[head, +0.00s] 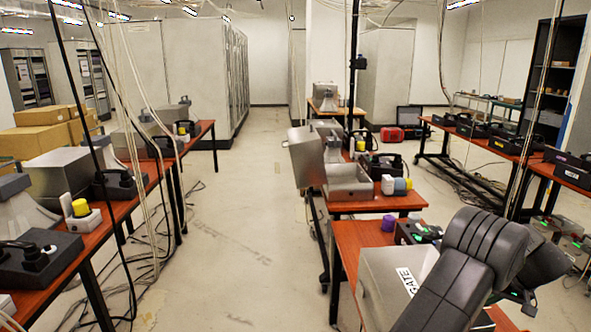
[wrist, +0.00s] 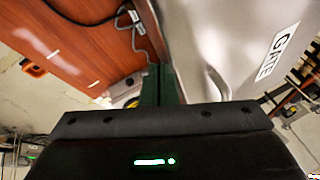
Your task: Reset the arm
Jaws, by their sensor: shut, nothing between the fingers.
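My arm (head: 465,265) rises dark and bent in the lower right of the head view, in front of a grey metal housing marked GATE (head: 385,285). I cannot make out my gripper's fingers in the head view. In the wrist view my gripper (wrist: 160,78) shows dark green fingers close together above its black body, with nothing visible held. The GATE housing (wrist: 225,45) is right of the fingers there. A red-brown tabletop (wrist: 85,40) is on the left. I cannot judge the gap to either.
The near right table (head: 350,240) carries a purple-topped item (head: 389,223) and a black device with green lights (head: 418,232). A metal tray (head: 348,182) sits on the table beyond. A long table (head: 150,172) stands left. The aisle floor (head: 235,230) between is clear.

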